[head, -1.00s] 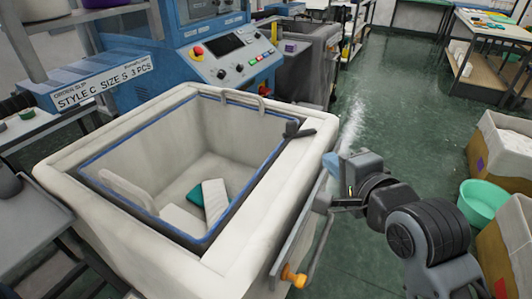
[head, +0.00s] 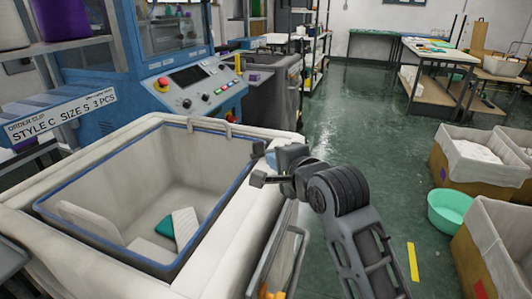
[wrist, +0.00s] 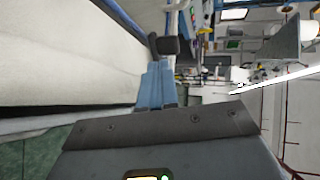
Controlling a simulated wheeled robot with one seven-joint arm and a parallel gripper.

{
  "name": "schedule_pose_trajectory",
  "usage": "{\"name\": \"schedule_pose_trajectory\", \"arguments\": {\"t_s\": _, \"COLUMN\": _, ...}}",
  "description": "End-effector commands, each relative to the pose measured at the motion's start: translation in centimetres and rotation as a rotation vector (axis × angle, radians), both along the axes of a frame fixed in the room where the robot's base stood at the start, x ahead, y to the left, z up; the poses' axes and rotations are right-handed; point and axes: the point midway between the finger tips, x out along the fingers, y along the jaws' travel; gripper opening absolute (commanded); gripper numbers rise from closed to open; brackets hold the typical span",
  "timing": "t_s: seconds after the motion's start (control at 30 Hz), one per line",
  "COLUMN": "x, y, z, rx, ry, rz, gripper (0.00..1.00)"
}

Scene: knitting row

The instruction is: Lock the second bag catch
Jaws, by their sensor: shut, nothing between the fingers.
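A dark grey bag catch (wrist: 165,45) shows in the wrist view, at the edge of the white padded bin. My gripper (wrist: 157,68) has its two blue fingers side by side and shut, with nothing between them. Their tips are just below the catch in that picture; I cannot tell whether they touch it. In the head view my gripper (head: 258,149) is at the bin's far right corner, and the catch cannot be made out clearly behind it. The white bin (head: 225,240) holds an open bag with a blue-edged rim (head: 95,170). Whether the catch is locked is unclear.
White and teal pieces (head: 168,228) lie in the bag. A blue machine with a control panel (head: 190,85) stands behind the bin. Boxes (head: 470,160) and a green basin (head: 452,210) stand at the right. Green floor (head: 340,120) is open between.

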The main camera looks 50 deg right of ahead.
Motion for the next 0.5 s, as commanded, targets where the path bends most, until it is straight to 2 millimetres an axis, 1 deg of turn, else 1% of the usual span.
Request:
{"name": "schedule_pose_trajectory", "arguments": {"t_s": 0.03, "x": 0.8, "y": -0.5, "z": -0.2, "rx": -0.001, "ry": -0.001, "rz": -0.001, "gripper": 0.00}}
{"name": "schedule_pose_trajectory", "arguments": {"t_s": 0.1, "x": 1.9, "y": -0.9, "z": -0.1, "rx": -0.001, "ry": -0.001, "rz": -0.001, "gripper": 0.00}}
{"name": "schedule_pose_trajectory", "arguments": {"t_s": 0.2, "x": 3.0, "y": -1.4, "z": -0.2, "rx": -0.001, "ry": -0.001, "rz": -0.001, "gripper": 0.00}}
{"name": "schedule_pose_trajectory", "arguments": {"t_s": 0.33, "x": 3.9, "y": -1.8, "z": -0.2, "rx": 0.000, "ry": 0.000, "rz": 0.000, "gripper": 0.00}}
{"name": "schedule_pose_trajectory", "arguments": {"t_s": 0.5, "x": 4.3, "y": -2.0, "z": -0.3, "rx": 0.000, "ry": -0.001, "rz": 0.000, "gripper": 0.00}}
